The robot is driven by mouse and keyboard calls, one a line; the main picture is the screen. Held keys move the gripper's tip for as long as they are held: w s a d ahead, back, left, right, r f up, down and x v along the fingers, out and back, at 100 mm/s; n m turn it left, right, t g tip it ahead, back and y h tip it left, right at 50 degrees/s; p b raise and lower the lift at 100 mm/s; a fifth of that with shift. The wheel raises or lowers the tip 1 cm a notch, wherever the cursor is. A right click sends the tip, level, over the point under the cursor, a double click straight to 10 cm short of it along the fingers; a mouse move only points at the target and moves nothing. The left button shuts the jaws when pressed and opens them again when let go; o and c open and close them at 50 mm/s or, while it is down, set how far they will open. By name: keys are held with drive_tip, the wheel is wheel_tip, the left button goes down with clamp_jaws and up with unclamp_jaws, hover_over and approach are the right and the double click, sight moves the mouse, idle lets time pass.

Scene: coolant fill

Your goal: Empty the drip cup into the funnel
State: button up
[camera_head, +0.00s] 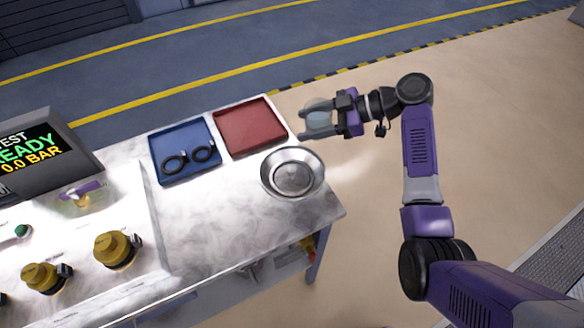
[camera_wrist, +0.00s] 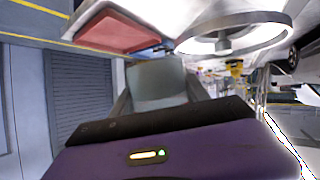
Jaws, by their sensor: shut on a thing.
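The drip cup (camera_head: 319,116) is a small, pale, translucent cup between the fingers of my gripper (camera_head: 318,119). In the head view it is held just beyond the right end of the bench, up and to the right of the funnel. In the wrist view the cup (camera_wrist: 157,83) sits between the two fingers; its contents cannot be made out. The funnel (camera_head: 292,172) is a wide, shiny metal bowl shape at the right end of the bench. Its round rim (camera_wrist: 233,40) also shows in the wrist view, to the right of the cup. The cup and funnel are apart.
A red tray (camera_head: 250,127) and a blue tray (camera_head: 185,152) holding two black rings lie left of the funnel. Brass-coloured fittings (camera_head: 117,249) and a display screen (camera_head: 38,155) stand further left. Open floor lies right of the bench.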

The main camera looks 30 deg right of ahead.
sight(312, 123)
drive_tip(key=shift+s+a+r+n+h+p, duration=0.2)
drive_tip(key=shift+a+r+n+h+p, duration=0.25)
drive_tip(key=shift+h+p, duration=0.2)
idle(0.6)
drive_tip(key=shift+s+a+f+n+t+h, duration=0.25)
drive_tip(key=shift+a+f+n+t+h, duration=0.15)
drive_tip(key=shift+f+n+h, duration=0.15)
idle(0.6)
drive_tip(key=shift+s+a+r+n+h+p, duration=0.3)
drive_tip(key=shift+a+r+n+h, duration=0.1)
drive_tip(key=shift+h, duration=0.1)
idle(0.6)
drive_tip(key=shift+w+r+n+t+h, duration=0.1)
drive_tip(key=shift+r+n+t+h, duration=0.75)
drive_tip(key=shift+h, duration=0.25)
idle(1.2)
drive_tip(key=shift+d+f+n+t+h+b, duration=0.1)
drive_tip(key=shift+f+n+t+h+b, duration=0.6)
drive_tip(key=shift+b, duration=1.2)
idle(0.3)
